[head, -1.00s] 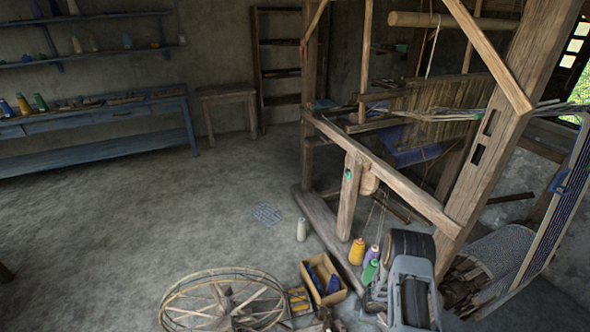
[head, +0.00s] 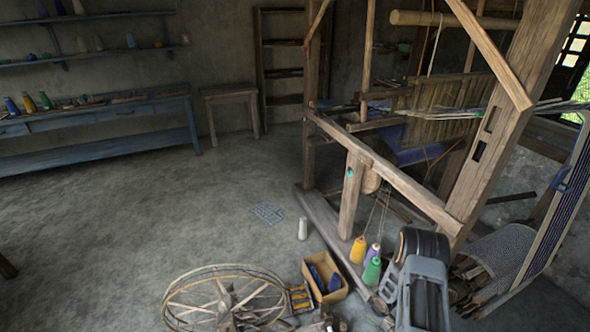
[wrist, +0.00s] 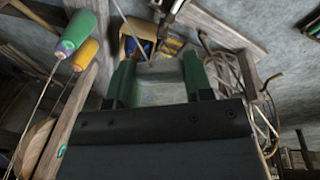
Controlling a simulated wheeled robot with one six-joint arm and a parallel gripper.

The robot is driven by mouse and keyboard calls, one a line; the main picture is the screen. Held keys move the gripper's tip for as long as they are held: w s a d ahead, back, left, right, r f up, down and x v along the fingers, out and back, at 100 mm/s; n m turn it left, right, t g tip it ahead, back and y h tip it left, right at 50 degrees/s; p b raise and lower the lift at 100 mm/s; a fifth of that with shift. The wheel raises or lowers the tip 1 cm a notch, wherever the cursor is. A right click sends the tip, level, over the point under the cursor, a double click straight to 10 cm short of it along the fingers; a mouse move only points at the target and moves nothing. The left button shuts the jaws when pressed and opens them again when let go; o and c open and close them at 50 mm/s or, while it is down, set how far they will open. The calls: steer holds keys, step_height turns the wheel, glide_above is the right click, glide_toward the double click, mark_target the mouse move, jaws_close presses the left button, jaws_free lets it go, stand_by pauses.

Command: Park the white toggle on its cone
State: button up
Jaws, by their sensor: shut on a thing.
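My gripper (wrist: 158,84) shows in the wrist view with its two green fingers apart on either side of a pale thing (wrist: 160,93). I cannot tell from its shape whether this is the white toggle. In the head view my own arm hides the gripper. A white cone (head: 302,229) stands upright on the floor left of the loom's base beam. A yellow cone (head: 358,250), a purple cone (head: 373,252) and a green cone (head: 372,270) stand close together beside the loom, left of my arm.
A cardboard box (head: 325,283) with blue things in it sits near the cones. A spoked wooden wheel (head: 225,300) lies at the bottom. The wooden loom (head: 395,180) fills the right side. A blue bench (head: 95,145) stands at the left wall.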

steer(key=shift+w+d+f+m+b, duration=0.2)
steer(key=shift+m+b, duration=0.25)
steer(key=shift+m, duration=0.25)
steer(key=shift+f+m+b, duration=0.2)
steer(key=shift+m+b, duration=0.2)
steer(key=shift+b, duration=0.25)
steer(key=shift+w+a+f+m+h+b, duration=0.1)
steer(key=shift+w+m+h+b, duration=0.2)
steer(key=shift+m+b, duration=0.55)
steer(key=w+a+f+m+b, duration=0.35)
steer(key=a+b, duration=0.35)
steer(key=b, duration=0.7)
steer(key=w+a+f+m+b, duration=0.2)
steer(key=a+f+b, duration=0.35)
steer(key=b, duration=0.95)
steer(key=s+r+p, duration=0.4)
steer(key=r+p, duration=0.9)
steer(key=p, duration=0.2)
steer(key=s+r+p, duration=0.4)
steer(key=r+p, duration=1)
steer(key=p, duration=0.1)
steer(key=shift+a+r+g+h+p, duration=0.3)
steer(key=shift+g+h, duration=0.1)
